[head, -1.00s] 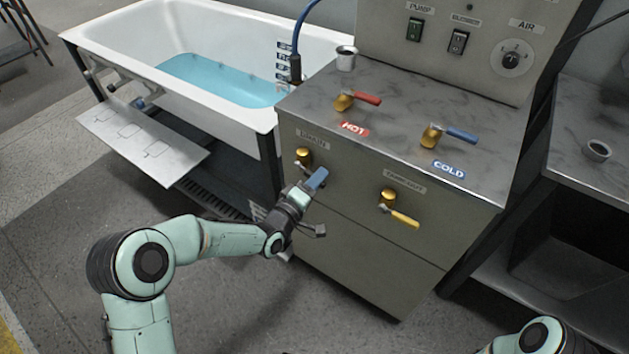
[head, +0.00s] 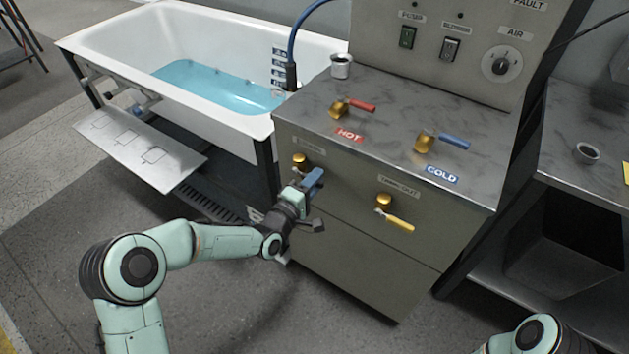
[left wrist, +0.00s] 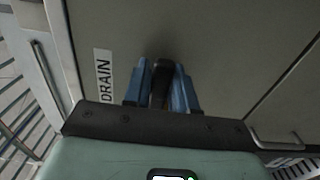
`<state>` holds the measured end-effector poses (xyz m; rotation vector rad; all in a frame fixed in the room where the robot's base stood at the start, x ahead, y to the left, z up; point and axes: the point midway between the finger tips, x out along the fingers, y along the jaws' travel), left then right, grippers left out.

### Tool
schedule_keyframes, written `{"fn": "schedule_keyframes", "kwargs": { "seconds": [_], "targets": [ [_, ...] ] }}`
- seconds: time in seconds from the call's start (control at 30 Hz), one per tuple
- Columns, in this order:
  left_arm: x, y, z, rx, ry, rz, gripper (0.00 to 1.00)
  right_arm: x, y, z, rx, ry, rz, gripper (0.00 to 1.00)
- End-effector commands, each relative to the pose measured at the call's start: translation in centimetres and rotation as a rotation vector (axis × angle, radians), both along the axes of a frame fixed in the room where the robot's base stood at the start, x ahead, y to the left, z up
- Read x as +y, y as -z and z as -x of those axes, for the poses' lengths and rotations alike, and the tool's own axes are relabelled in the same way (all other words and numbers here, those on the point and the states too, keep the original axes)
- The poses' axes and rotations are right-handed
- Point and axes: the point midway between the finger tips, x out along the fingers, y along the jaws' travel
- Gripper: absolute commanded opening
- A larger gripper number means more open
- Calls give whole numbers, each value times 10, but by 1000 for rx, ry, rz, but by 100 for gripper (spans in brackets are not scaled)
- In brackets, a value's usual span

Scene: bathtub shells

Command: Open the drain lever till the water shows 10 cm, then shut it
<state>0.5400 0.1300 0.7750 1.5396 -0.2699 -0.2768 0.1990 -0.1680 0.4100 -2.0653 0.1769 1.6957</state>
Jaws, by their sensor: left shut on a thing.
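The drain valve has a brass body (head: 300,160) on the cabinet front, under a small label. In the left wrist view its dark lever (left wrist: 161,76) stands between my blue fingers, beside the DRAIN label (left wrist: 103,76). My left gripper (head: 313,179) is shut on this lever; it also shows in the left wrist view (left wrist: 162,92). In the head view the gripper hides most of the lever. The tub (head: 105,38) holds blue water (head: 215,86). A stack of level marks (head: 278,68) is on its inner wall near the cabinet; the figures are too small to read.
A yellow-handled valve (head: 397,220) sits right of the drain valve. Red HOT (head: 360,105) and blue COLD (head: 453,141) levers and a metal cup (head: 341,66) are on the cabinet top. A pale panel (head: 140,150) juts out beside the tub. The floor in front is clear.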

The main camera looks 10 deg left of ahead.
Motion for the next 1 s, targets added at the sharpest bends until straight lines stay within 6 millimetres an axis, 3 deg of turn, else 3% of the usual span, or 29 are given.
{"fn": "schedule_keyframes", "kwargs": {
  "seconds": [0.07,0.1,0.17,0.57,0.67,1.0],
  "targets": [
    [-1,-1,0,0,0,6,0,0,0,0,0,0,0,47],
    [-1,-1,0,0,0,6,29,0,0,0,0,0,0,47],
    [-1,-1,0,0,0,6,47,0,0,0,0,0,0,47],
    [3,-1,6,0,-1,2,47,1,-2,1,4,-1,-2,47],
    [8,-1,19,0,-2,1,47,2,-5,5,12,-5,-6,47],
    [34,-2,90,2,-3,0,47,13,-19,25,65,-27,-32,47]
  ]
}}
